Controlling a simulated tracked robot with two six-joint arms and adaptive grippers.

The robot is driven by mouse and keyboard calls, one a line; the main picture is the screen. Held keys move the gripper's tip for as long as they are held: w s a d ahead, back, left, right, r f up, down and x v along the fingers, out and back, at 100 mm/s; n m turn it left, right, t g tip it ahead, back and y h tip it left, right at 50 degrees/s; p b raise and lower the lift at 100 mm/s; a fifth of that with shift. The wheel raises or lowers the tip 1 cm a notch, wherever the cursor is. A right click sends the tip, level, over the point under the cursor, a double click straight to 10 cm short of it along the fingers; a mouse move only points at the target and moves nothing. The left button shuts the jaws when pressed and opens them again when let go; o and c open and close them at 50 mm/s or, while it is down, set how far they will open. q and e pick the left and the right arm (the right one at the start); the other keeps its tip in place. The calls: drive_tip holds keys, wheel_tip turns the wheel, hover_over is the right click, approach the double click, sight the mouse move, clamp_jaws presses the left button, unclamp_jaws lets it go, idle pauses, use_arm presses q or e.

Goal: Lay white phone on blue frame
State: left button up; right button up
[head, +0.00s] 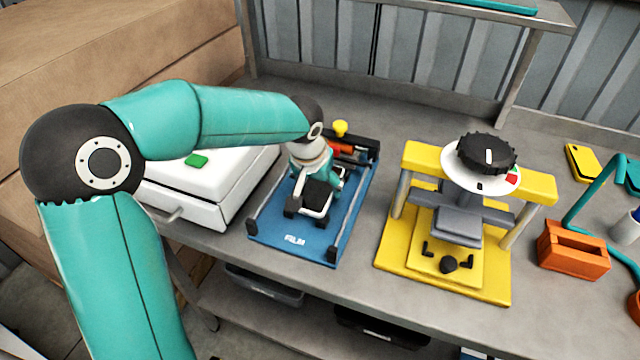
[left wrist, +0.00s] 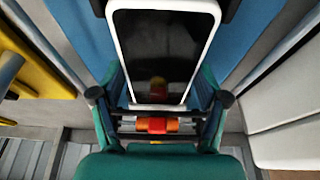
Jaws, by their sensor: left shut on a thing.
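The white phone (head: 316,196), with a white rim and a dark screen, is in my left gripper (head: 307,212) over the blue frame (head: 285,237). The blue frame is a flat base marked "FILM", with metal side rails and a red-orange roller at its back. I cannot tell whether the phone touches the base. My right gripper is not in view.
A white box (head: 205,190) with a green tab stands left of the frame. A yellow press (head: 390,265) with a black knob stands to the right. An orange holder (head: 570,252) and a yellow phone-like item (head: 583,162) lie farther right. A shelf runs along the back.

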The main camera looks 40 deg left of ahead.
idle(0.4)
use_arm(q)
drive_tip(key=o, duration=1.4)
drive_tip(key=shift+o, duration=0.2)
drive_tip(key=v, duration=1.1)
drive_tip(key=shift+s+r, duration=0.15)
drive_tip(key=shift+r, duration=0.25)
drive_tip(key=shift+d, duration=0.1)
